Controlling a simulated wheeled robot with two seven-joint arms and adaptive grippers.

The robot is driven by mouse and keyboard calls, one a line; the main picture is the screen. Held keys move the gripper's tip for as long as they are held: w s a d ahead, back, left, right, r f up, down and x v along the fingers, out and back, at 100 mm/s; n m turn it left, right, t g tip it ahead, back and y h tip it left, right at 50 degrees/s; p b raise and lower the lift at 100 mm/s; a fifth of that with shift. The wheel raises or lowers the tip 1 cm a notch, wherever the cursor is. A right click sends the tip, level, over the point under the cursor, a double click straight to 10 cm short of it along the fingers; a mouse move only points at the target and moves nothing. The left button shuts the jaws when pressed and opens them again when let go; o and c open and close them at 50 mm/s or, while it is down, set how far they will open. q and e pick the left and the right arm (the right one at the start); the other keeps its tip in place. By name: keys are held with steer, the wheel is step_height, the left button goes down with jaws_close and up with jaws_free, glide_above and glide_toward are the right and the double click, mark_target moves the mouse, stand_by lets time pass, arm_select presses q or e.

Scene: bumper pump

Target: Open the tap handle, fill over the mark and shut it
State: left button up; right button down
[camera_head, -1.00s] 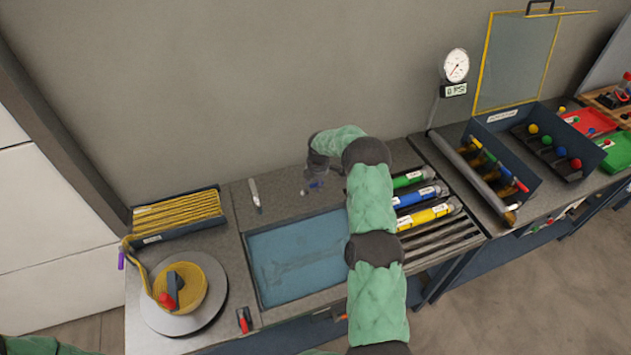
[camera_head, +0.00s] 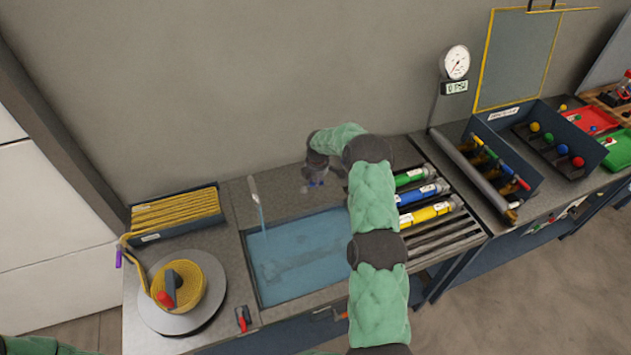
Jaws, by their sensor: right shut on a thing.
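The tap spout (camera_head: 253,186) stands at the back edge of the blue basin (camera_head: 252,278), and a thin stream of water (camera_head: 261,215) runs from it into the basin. My right arm reaches over the basin's right side. My right gripper (camera_head: 314,184) is at the counter behind the basin, right of the spout, shut on the tap handle. A small blue part shows at its fingertips; the rest of the handle is mostly hidden. I cannot make out the fill mark. Only a green piece of my left arm shows at the lower left corner; its gripper is out of view.
A yellow reel (camera_head: 198,288) sits on a grey disc at left, below a tray of yellow rope (camera_head: 178,211). Green, blue and yellow cylinders (camera_head: 425,194) lie in a rack at right. A round gauge (camera_head: 456,62) stands behind them.

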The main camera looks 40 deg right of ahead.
steer(key=shift+s+a+f+m+b, duration=0.1)
steer(key=shift+s+a+m+b, duration=0.1)
steer(key=shift+m+b, duration=0.35)
steer(key=shift+s+a+f+m+b, duration=0.1)
steer(key=shift+s+m+b, duration=0.2)
steer(key=shift+m, duration=0.35)
steer(key=shift+s+a+r+m+h+b, duration=0.15)
steer(key=shift+m+h+b, duration=0.25)
steer(key=shift+m, duration=0.3)
steer(key=c, duration=1)
jaws_free()
steer(key=v, duration=1.2)
steer(key=shift+w, duration=0.3)
